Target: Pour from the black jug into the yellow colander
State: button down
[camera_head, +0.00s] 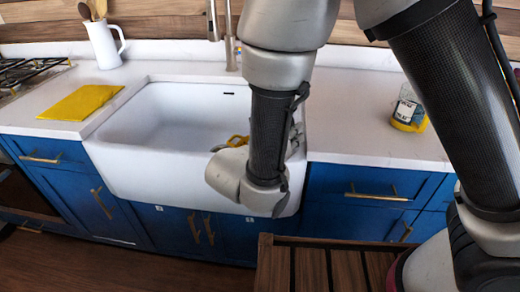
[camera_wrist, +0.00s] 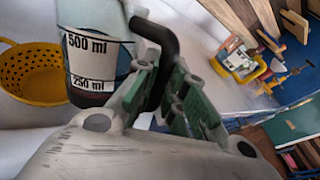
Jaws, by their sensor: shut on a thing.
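The jug (camera_wrist: 100,50) is a clear measuring jug with 250 ml and 500 ml marks, a black handle (camera_wrist: 158,35) and dark contents low inside. My gripper (camera_wrist: 162,88) is shut on that handle in the wrist view. The jug looks tilted in that picture; its true tilt I cannot tell. The yellow colander (camera_wrist: 32,72) is beside the jug, to its left, partly cut off by the frame and partly behind the jug. In the head view only a bit of the colander (camera_head: 238,141) shows in the sink; my arm hides the rest, my gripper and most of the jug.
The white sink (camera_head: 165,120) has a faucet (camera_head: 230,45) behind it. A yellow mat (camera_head: 82,102) and a white pitcher (camera_head: 103,45) with utensils stand left. A slatted wooden surface (camera_head: 310,268) is in front.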

jog(key=shift+w+a+f+n+g, duration=0.3)
jog(key=shift+w+f+n, duration=0.05)
jog(key=shift+w+f, duration=0.2)
jog(key=shift+w+a+f+n+g, duration=0.3)
jog(key=shift+w+f+n, duration=0.1)
jog(key=shift+w+f, duration=0.15)
jog(key=shift+w+a+f+n+g, duration=0.25)
jog(key=shift+w+f+n+g, duration=0.15)
jog(key=shift+f, duration=0.2)
jog(key=shift+w+a+f+n+g+p, duration=0.4)
jog(key=shift+w+f+n+g, duration=0.25)
jog(key=shift+w, duration=0.2)
jog(key=shift+w+a+f+n+g, duration=0.15)
jog(key=shift+w+f+n+g, duration=0.05)
jog(key=shift+n+g, duration=0.1)
jog(key=shift+w+a+r+n+g+h+p, duration=0.2)
jog(key=shift+w+a+n+g+h+p, duration=0.2)
jog(key=shift+w+g+p, duration=0.3)
jog(key=shift+w+a+f+n+g+p, duration=0.35)
jog(key=shift+w+f+n+p, duration=0.15)
jog(key=shift+w+f, duration=0.2)
dwell(0.9)
